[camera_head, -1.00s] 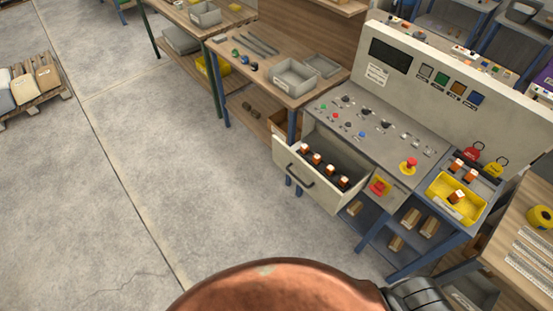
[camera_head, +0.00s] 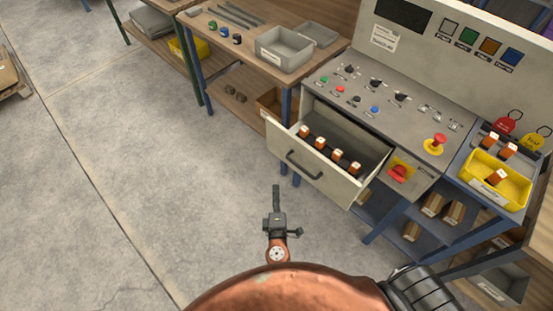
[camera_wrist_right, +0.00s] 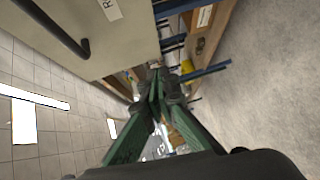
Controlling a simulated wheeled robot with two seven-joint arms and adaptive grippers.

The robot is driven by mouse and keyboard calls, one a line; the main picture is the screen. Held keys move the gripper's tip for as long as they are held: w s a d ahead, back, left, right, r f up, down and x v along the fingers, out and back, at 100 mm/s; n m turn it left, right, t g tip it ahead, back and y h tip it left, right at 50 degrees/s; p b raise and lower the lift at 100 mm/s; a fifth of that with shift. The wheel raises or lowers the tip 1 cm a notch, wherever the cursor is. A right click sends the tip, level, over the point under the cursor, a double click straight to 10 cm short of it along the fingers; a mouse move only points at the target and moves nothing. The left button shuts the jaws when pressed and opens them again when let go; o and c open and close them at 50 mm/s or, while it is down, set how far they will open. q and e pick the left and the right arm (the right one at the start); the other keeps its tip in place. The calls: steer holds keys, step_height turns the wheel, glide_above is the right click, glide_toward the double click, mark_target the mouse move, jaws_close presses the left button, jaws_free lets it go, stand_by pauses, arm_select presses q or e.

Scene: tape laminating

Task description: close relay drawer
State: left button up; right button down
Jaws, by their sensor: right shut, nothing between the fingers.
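The relay drawer (camera_head: 312,174) stands pulled out of the grey control console, with a dark handle (camera_head: 303,165) on its pale front. A row of several orange-and-black relays (camera_head: 338,156) sits inside it. My right gripper (camera_head: 276,192) is shut and empty, in front of the drawer and to the lower left of the handle, apart from it in the picture. In the right wrist view, the green fingers (camera_wrist_right: 156,88) meet at their tips. The drawer front (camera_wrist_right: 115,45) and handle (camera_wrist_right: 55,28) show at upper left there. My left gripper is out of view.
The console panel (camera_head: 365,90) carries buttons, knobs and a red emergency stop (camera_head: 439,141). A yellow bin (camera_head: 500,180) with a relay stands at its right. A wooden bench (camera_head: 237,48) with a grey bin (camera_head: 285,53) is at the left. Floor in front is clear.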

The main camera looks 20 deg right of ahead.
step_height(320, 180, up, 6)
steer(key=t+h, duration=0.1)
steer(key=t, duration=0.1)
glide_toward(280, 147)
steer(key=w+a, duration=0.2)
steer(key=w, duration=0.2)
steer(key=d, duration=0.2)
steer(key=w+d, duration=0.1)
steer(key=d, duration=0.1)
steer(key=shift+w+b, duration=0.15)
steer(key=shift+b, duration=0.25)
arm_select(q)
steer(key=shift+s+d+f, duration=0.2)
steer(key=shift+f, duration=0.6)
arm_select(e)
steer(key=shift+w+d, duration=0.1)
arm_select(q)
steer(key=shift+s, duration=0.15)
